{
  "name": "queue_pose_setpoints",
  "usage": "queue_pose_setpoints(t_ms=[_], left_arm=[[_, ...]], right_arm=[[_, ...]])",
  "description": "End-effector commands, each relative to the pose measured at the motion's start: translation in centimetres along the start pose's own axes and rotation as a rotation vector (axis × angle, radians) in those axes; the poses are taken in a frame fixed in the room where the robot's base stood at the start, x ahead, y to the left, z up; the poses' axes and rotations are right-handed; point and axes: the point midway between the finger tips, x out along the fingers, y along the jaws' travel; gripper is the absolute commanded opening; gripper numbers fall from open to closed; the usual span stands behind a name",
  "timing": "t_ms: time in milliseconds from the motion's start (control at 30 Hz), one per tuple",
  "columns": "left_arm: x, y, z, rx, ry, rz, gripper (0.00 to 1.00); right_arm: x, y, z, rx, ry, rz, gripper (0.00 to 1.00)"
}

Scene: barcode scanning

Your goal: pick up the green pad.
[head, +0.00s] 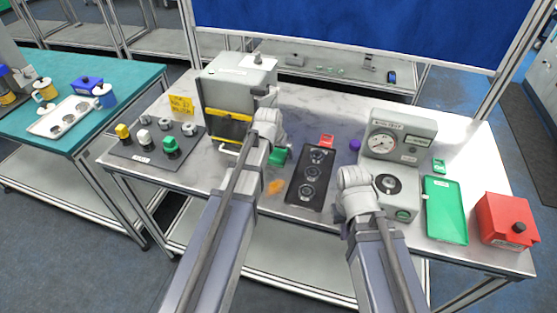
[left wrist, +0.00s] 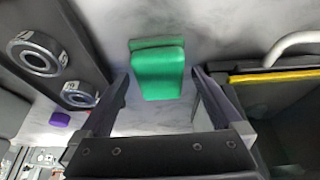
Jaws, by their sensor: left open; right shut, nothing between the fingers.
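The green pad (head: 279,156) lies on the grey marbled table, right of the grey machine. In the left wrist view the green block (left wrist: 157,72) is a rounded slab with a step along its far edge. My left gripper (left wrist: 160,98) is open, one finger on each side of the pad, with nothing held; I cannot tell how high it is above the table. In the head view my left wrist hides part of the pad. My right gripper (head: 357,182) is shut and empty, in front of the gauge device (head: 402,140); its fingertips are hard to make out.
The grey machine (head: 222,95) with a yellow-edged front and handle stands left of the pad. A black plate with several round sockets (head: 298,190) lies to its right. A green tray (head: 445,210) and red box (head: 507,220) sit far right. A purple knob (head: 355,145) is nearby.

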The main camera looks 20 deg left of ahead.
Motion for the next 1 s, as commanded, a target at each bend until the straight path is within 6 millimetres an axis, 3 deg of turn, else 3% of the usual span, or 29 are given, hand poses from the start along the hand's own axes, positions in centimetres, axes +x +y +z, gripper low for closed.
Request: queue_pose_setpoints(t_ms=[167,1000], left_arm=[[-0.11,0.01,-0.03,0.0,0.0,0.0,1.0],[-0.11,-0.01,-0.02,0.0,0.0,0.0,0.1]], right_arm=[[-0.11,0.01,0.01,0.0,0.0,0.0,0.0],[-0.11,0.01,0.01,0.0,0.0,0.0,0.0]])
